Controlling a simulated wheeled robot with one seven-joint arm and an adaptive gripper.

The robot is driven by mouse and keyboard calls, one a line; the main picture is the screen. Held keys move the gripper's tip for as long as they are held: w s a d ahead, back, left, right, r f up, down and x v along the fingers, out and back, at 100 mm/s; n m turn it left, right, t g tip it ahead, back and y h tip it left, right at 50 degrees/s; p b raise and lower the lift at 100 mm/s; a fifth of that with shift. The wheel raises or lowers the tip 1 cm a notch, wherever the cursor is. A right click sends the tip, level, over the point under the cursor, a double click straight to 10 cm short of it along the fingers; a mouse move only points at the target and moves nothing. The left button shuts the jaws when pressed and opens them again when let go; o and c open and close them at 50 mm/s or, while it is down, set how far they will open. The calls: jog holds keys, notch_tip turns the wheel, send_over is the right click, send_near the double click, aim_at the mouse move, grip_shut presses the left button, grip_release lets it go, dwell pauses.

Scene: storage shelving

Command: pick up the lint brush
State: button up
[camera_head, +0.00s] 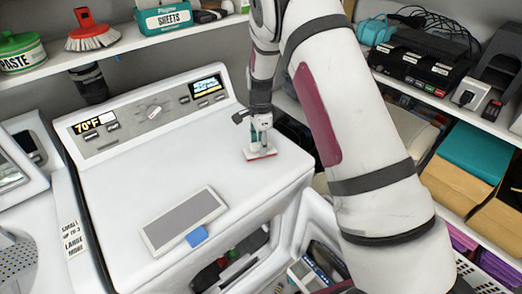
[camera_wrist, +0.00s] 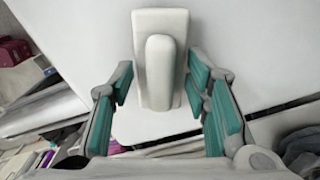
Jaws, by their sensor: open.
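The lint brush (camera_head: 262,154), white with a red underside edge, lies on the white top of the laundry machine. In the wrist view the brush (camera_wrist: 160,70) shows a wide white body with a raised, rounded grip along its middle. My gripper (camera_head: 259,136) points down over the brush in the head view. In the wrist view my gripper (camera_wrist: 161,82) is open, with teal finger pads on both sides of the raised grip. Gaps show between the pads and the grip. The gripper partly hides the brush in the head view.
A grey panel in a white frame (camera_head: 184,219) and a blue piece (camera_head: 197,237) are at the machine top's front. The control panel (camera_head: 150,113) rises behind. A shelf (camera_head: 150,42) with a red brush (camera_head: 91,32) is above. Loaded shelves stand right.

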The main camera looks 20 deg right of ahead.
grip_shut()
dwell(0.3)
jog(key=shift+r, duration=0.4)
notch_tip(320, 180, up, 3)
jog(key=shift+f+b, duration=0.1)
jog(key=shift+b, duration=0.6)
jog(key=s+r, duration=0.1)
jog(key=s, duration=1.5)
jog(key=shift+r, duration=0.2)
